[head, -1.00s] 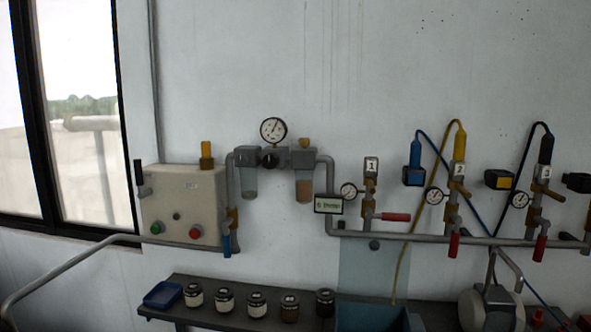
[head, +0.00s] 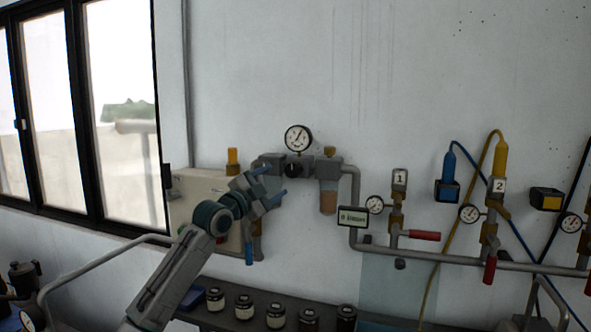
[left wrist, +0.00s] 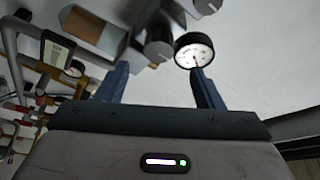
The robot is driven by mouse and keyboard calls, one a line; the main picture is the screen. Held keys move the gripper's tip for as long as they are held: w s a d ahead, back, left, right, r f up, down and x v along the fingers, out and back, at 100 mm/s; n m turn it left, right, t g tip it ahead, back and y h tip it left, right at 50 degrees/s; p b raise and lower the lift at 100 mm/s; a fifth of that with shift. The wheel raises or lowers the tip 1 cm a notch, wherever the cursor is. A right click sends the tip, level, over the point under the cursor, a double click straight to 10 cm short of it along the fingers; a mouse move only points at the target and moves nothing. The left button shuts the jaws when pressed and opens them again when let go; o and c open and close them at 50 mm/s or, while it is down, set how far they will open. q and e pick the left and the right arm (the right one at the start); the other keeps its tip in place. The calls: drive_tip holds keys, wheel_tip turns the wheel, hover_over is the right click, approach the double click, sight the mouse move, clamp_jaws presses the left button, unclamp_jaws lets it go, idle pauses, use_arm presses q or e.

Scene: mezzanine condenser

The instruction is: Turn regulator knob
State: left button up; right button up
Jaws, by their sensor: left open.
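The dark regulator knob (head: 293,170) sits on the front of the grey filter-regulator unit on the wall, below a round white gauge (head: 298,138). My left gripper (head: 273,185) is open and empty, to the left of the knob and apart from it, in front of the unit's left part. In the left wrist view, the knob (left wrist: 158,48) shows beyond and between the two blue fingers (left wrist: 160,88), near the top, with the gauge (left wrist: 194,51) to its right. My right gripper is not in view.
A bowl with amber contents (head: 328,202) hangs right of the knob. My left arm partly covers the beige control box (head: 190,195). Pipes, valves and a small display (head: 353,217) lie right. A shelf with several jars (head: 276,316) is below. The wall above is clear.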

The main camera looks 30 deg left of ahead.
sight(291, 173)
use_arm(q)
drive_tip(key=p+x, duration=0.3)
drive_tip(key=x, duration=0.4)
drive_tip(key=shift+w+d+r, duration=0.15)
drive_tip(key=shift+w+d, duration=0.05)
drive_tip(key=shift+w, duration=0.1)
drive_tip(key=shift+w+p, duration=0.35)
drive_tip(key=shift+w, duration=0.3)
drive_tip(key=shift+c, duration=0.4)
drive_tip(key=c, duration=0.9)
drive_tip(key=shift+n, duration=0.4)
